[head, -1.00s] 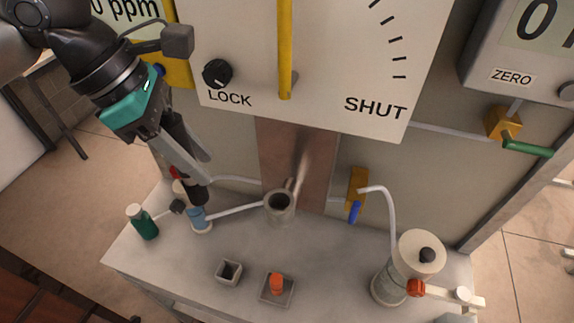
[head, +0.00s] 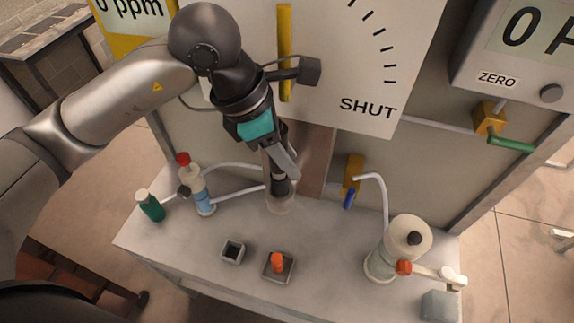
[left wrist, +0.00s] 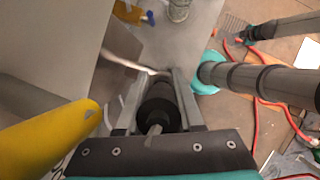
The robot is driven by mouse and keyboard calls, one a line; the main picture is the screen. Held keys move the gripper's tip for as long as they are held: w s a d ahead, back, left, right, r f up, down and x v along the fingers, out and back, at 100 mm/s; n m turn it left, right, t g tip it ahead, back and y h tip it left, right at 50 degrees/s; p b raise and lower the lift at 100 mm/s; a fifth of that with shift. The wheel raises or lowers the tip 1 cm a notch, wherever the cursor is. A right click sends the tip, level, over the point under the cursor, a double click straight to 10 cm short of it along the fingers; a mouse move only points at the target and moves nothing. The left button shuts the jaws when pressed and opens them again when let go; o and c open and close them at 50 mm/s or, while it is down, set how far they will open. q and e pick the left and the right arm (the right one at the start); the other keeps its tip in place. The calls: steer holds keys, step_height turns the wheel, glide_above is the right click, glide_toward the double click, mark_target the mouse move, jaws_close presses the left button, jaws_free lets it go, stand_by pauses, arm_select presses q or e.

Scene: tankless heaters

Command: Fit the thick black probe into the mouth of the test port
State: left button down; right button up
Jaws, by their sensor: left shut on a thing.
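My left gripper (head: 281,170) is shut on the thick black probe (head: 280,185), which points down. My right gripper is not in view.
A bottle with a red cap (head: 197,190) and a green bottle (head: 151,206) stand left of the port. A small square socket (head: 233,250), an orange button (head: 278,262) and a white canister (head: 396,250) are on the counter. A yellow lever (head: 285,50) hangs on the panel behind.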

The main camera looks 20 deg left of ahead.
arm_select(q)
step_height(320, 180, down, 4)
steer(key=shift+f, duration=0.1)
stand_by(0.4)
steer(key=shift+f, duration=0.1)
steer(key=c, duration=0.5)
jaws_free()
steer(key=shift+c, duration=0.2)
steer(key=b+v, duration=0.1)
steer(key=v, duration=1.1)
